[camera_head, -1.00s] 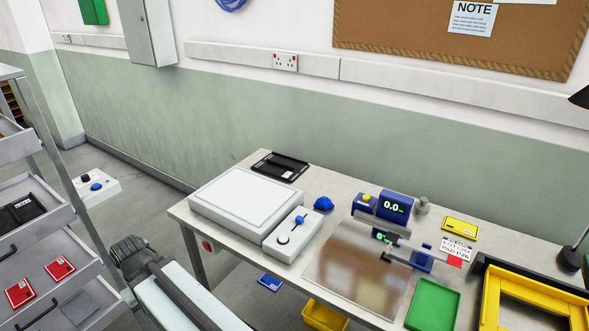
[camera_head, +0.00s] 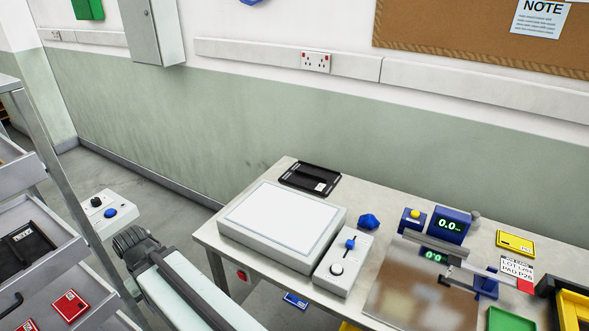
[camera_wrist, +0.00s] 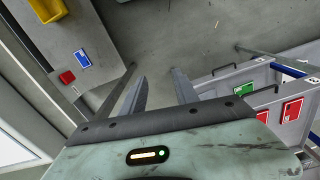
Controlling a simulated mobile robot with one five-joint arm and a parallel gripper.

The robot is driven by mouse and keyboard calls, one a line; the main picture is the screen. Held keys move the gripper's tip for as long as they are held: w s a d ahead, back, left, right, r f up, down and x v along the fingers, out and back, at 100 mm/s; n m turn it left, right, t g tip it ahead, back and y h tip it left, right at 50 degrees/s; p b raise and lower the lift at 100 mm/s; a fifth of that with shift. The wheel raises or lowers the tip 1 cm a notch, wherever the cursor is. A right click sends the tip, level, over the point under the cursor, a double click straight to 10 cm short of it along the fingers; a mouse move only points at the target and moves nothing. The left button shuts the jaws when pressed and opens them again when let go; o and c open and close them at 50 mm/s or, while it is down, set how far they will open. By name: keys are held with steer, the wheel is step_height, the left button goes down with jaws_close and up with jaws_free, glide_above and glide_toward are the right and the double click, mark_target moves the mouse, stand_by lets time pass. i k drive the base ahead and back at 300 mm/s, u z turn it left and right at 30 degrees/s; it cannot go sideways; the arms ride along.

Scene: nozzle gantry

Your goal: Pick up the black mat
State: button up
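No plain flat black mat stands out for certain. A flat black tray-like piece (camera_head: 310,178) with a small white label lies at the back left of the bench in the head view. Another flat black piece (camera_head: 25,247) with a label lies on a trolley shelf at the left edge; I cannot tell whether either is the mat. My gripper (camera_wrist: 158,78) shows in the wrist view with its two fingers apart and nothing between them. It points over bare floor between the bench side and the trolley. My arm shows low in the head view.
The bench (camera_head: 206,236) carries a white light panel (camera_head: 283,220), a control box (camera_head: 343,265), a blue knob (camera_head: 369,221) and a gauge (camera_head: 452,225). The trolley (camera_head: 75,262) with red cards (camera_head: 70,304) stands close on the left. Floor shows between them.

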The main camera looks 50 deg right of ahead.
mark_target(315, 179)
steer(key=u, duration=0.05)
steer(key=i, duration=1.8)
steer(key=u, duration=0.05)
